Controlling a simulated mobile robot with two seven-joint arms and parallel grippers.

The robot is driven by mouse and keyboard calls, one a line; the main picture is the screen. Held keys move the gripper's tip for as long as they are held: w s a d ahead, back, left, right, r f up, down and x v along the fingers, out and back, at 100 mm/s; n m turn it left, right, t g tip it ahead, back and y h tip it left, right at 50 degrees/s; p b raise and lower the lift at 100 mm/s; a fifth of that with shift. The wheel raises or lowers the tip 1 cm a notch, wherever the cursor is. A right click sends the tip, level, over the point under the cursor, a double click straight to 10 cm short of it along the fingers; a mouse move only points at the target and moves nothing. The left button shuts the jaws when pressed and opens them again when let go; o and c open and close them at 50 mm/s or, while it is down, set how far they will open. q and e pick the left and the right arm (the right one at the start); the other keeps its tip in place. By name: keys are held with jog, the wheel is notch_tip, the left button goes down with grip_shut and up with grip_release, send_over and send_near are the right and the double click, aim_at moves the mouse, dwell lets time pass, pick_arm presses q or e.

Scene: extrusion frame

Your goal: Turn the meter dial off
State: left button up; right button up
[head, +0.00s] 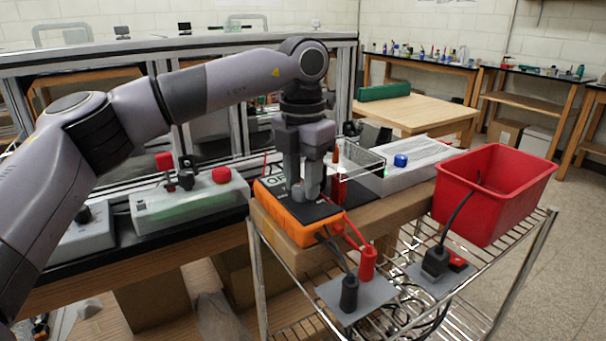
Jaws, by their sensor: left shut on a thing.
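The orange and black meter (297,222) lies face up on a brown box on the wire rack, in the middle of the head view. My left gripper (306,191) points straight down over the meter's face and is shut on the dial, which the fingers mostly hide. I cannot read the dial's setting. Part of a display shows at the meter's left, behind the fingers. My right gripper is not in view.
Black and red plugs (367,262) stand in front of the meter, with leads running to it. A red bin (494,190) is at the right. A clear tray (352,162) sits behind the meter. A grey-green switch box (190,200) with red knobs is at the left.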

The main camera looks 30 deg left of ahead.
aim_at(302, 186)
pick_arm(q)
jog(key=shift+a+n, duration=0.1)
jog(key=shift+n, duration=1.5)
jog(key=o, duration=1.1)
jog(key=shift+c, duration=0.2)
jog(key=shift+r, duration=0.1)
notch_tip(302, 186, up, 6)
jog(key=shift+f+p, duration=0.1)
jog(key=shift+p, duration=0.35)
jog(key=shift+r, duration=0.6)
